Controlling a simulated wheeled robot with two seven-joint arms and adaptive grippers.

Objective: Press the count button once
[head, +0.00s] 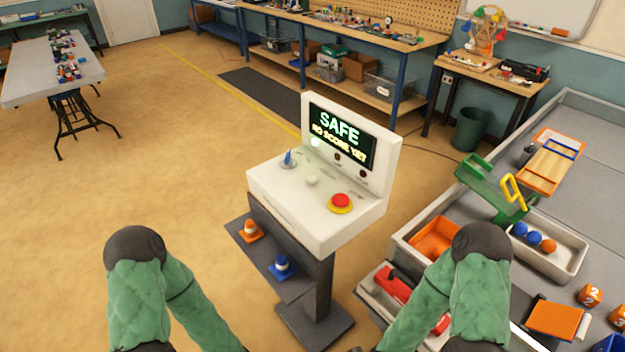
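A white console (315,190) stands on a dark pedestal in the middle of the head view. Its upright screen (340,135) reads "SAFE" in green, with a yellow line about the score beneath. On its sloped top are a blue-tipped lever (288,160) at the left, a small pale round button (312,180) in the middle and a red mushroom button (340,201) on a yellow ring at the right. Their labels are too small to read, so I cannot tell which is named count. My arms show at the bottom, apart from the console; both grippers are out of frame.
A shelf (268,262) on the pedestal holds an orange cone (250,231) and a blue cone (282,267). At right, a grey walled table (440,212) carries an orange bin (435,240), a tray of balls (566,258) and a green mechanism (492,188). Floor left of the console is clear.

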